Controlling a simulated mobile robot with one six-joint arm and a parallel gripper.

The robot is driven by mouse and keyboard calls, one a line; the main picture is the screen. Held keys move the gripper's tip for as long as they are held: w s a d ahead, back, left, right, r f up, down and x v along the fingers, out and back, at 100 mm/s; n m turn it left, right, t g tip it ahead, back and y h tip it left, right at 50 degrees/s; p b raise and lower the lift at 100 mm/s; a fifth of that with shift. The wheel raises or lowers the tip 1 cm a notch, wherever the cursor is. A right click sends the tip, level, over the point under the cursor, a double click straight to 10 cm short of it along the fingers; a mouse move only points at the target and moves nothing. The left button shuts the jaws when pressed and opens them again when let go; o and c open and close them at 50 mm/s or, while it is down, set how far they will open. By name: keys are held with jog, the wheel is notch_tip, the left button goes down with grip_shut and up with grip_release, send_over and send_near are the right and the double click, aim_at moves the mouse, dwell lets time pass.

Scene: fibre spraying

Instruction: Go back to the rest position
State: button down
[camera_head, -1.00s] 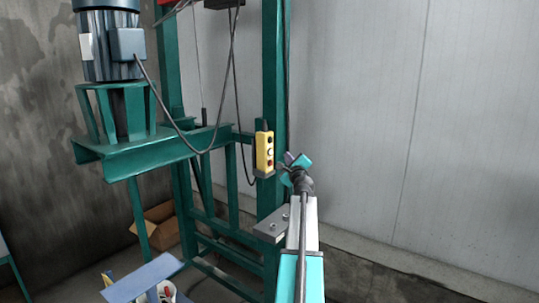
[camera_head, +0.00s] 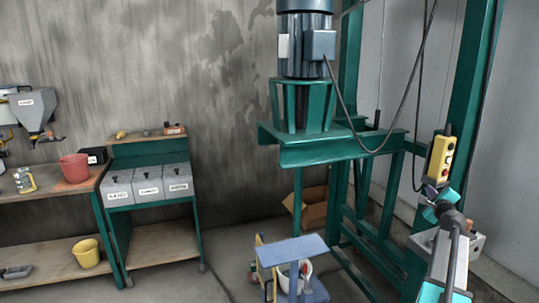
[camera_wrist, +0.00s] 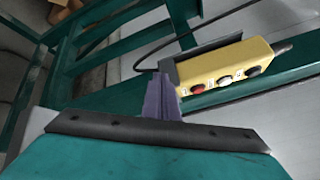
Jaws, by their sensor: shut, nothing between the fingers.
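My gripper (camera_head: 438,198) is at the right of the head view, at the end of my teal and grey arm. It is just below the yellow push-button box (camera_head: 440,158), which is on the green machine frame. In the wrist view the fingers (camera_wrist: 162,100) are shut with nothing between them, and the yellow box (camera_wrist: 222,68) with its red and white buttons is just beyond, to the right. I cannot tell whether the fingertips touch the box.
The green frame (camera_head: 478,75) with a large motor (camera_head: 305,45) stands close to my arm. A small blue-topped cart (camera_head: 292,250) and a cardboard box (camera_head: 310,208) are on the floor. A workbench (camera_head: 40,262) and a cabinet with grey bins (camera_head: 148,186) are at the left.

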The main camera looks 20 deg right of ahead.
jog(key=w+a+f+n+g+y, duration=0.1)
jog(key=w+a+f+n+y, duration=0.35)
jog(key=a+f, duration=0.65)
jog(key=w+a+f+n+g+y, duration=0.1)
jog(key=w+a+f+n+y, duration=0.4)
jog(key=a+f, duration=0.7)
jog(key=s+a+f+n+g+y+b, duration=0.1)
jog(key=a+f+n+g, duration=0.15)
jog(key=a+f, duration=0.85)
jog(key=s+a+f+n+g+y, duration=0.15)
jog(key=a+f+n, duration=0.25)
jog(key=a+f, duration=0.75)
jog(key=s+a+f+n+g+y, duration=0.1)
jog(key=s+a+f+n+g, duration=0.25)
jog(key=s+a+f, duration=0.45)
jog(key=s+a+f+n+g, duration=0.3)
jog(key=s+a+f+n, duration=0.15)
jog(key=s+a, duration=0.65)
jog(key=s+a+f+n+g+h, duration=0.1)
jog(key=s+a+f+n+g, duration=0.2)
jog(key=s, duration=0.8)
jog(key=s+a+f+n+g+h+b, duration=0.1)
jog(key=s+a+n+g, duration=0.3)
jog(key=s, duration=0.7)
jog(key=shift+a+f+n+h, duration=0.3)
jog(key=shift+a+f+h, duration=0.2)
jog(key=shift+f, duration=0.4)
